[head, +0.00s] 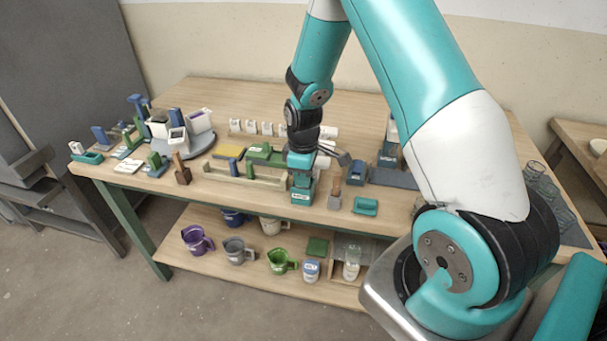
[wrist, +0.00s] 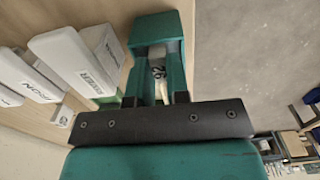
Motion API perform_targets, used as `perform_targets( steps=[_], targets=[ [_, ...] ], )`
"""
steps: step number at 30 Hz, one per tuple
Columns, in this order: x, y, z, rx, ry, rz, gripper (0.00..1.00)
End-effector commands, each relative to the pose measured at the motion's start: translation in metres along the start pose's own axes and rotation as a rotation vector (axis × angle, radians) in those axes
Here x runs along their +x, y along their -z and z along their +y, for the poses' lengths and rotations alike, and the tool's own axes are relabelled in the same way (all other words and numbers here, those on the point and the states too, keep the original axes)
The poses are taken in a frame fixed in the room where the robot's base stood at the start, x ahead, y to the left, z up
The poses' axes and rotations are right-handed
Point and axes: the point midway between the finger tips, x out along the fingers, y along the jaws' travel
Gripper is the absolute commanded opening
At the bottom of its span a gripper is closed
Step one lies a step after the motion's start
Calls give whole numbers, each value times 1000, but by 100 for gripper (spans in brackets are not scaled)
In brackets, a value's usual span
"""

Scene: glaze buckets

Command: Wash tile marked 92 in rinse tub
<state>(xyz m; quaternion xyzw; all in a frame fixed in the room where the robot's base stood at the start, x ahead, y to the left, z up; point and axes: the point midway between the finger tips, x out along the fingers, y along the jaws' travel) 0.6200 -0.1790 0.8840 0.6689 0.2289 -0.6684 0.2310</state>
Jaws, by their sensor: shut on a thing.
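My gripper (head: 302,188) is low at the front edge of the wooden workbench, pointing down. In the wrist view its teal fingers (wrist: 157,75) are shut on a small pale piece (wrist: 157,68) with dark marks that look like 92. Most of this piece is hidden between the fingers, so its shape cannot be made out. A teal block (wrist: 155,28) shows at the far end of the fingers; I cannot tell whether it is touched. In the head view the held piece is too small to make out. I cannot identify a rinse tub with certainty.
White labelled boxes (wrist: 70,60) stand close left of my gripper. A wooden-handled tool (head: 335,195) and a teal holder (head: 365,206) are to its right. A long tray (head: 245,182) is to its left. Purple (head: 196,240) and green (head: 281,262) jugs stand on the lower shelf.

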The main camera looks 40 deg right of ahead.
Motion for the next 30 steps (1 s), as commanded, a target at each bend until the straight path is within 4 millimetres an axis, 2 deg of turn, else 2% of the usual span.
perform_targets(
  steps=[8, 15, 24, 30],
  targets=[
    [-8, 0, 0, 0, -1, 1, 0],
    [0, 0, 0, 0, -1, 0, 0],
    [-8, 0, 0, 0, -1, 1, 0],
    [-1, 0, 0, 0, 0, 0, 0]
  ],
)
